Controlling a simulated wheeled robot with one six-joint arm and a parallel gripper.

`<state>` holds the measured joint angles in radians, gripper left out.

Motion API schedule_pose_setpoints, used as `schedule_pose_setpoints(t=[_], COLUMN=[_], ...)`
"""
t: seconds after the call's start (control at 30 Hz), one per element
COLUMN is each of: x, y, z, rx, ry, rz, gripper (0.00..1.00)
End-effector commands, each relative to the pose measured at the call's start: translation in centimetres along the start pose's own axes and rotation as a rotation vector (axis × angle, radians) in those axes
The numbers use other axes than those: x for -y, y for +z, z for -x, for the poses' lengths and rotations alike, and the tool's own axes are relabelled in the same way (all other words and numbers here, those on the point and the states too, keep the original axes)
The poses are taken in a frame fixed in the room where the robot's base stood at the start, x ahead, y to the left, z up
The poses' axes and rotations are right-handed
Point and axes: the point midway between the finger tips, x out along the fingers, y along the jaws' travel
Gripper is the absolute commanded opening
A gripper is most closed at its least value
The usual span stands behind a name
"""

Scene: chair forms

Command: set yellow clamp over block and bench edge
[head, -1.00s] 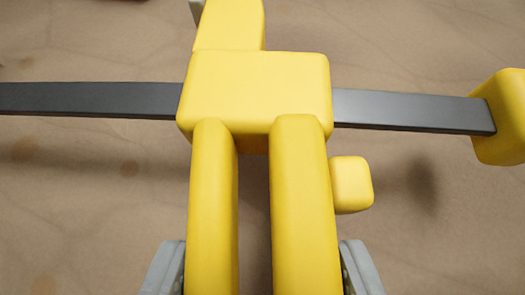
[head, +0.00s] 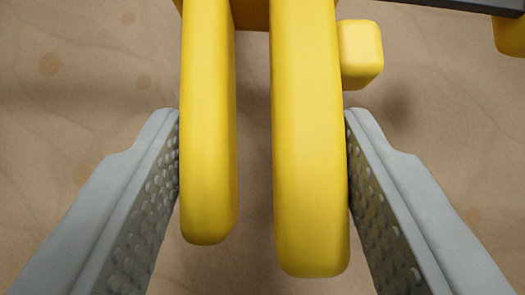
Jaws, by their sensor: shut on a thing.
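The yellow clamp (head: 308,140) fills the upper middle of the head view. Its two long handles run toward me, with a narrow gap between them. My gripper (head: 264,125) has one grey, dimpled finger on each outer side of the handles and is shut on them. A small yellow block-like part (head: 360,52) sticks out at the right of the right handle. The clamp's dark bar (head: 460,5) and a yellow jaw end (head: 510,36) show at the top right. Most of the clamp's body is cut off by the top edge. No block or bench edge can be made out.
A tan, faintly veined surface (head: 80,110) with a few darker spots lies below the clamp. It looks clear on both sides. A soft shadow falls right of the handles.

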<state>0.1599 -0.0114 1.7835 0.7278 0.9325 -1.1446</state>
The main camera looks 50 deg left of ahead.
Motion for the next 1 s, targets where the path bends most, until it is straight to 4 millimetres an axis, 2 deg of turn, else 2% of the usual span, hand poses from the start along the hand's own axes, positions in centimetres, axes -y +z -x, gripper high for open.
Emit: schedule_pose_setpoints(t=[1.0], x=[-0.1], y=[5.3], z=[-5.3], rx=[-0.001], ry=[0.0], rz=[-0.001], gripper=[0.1])
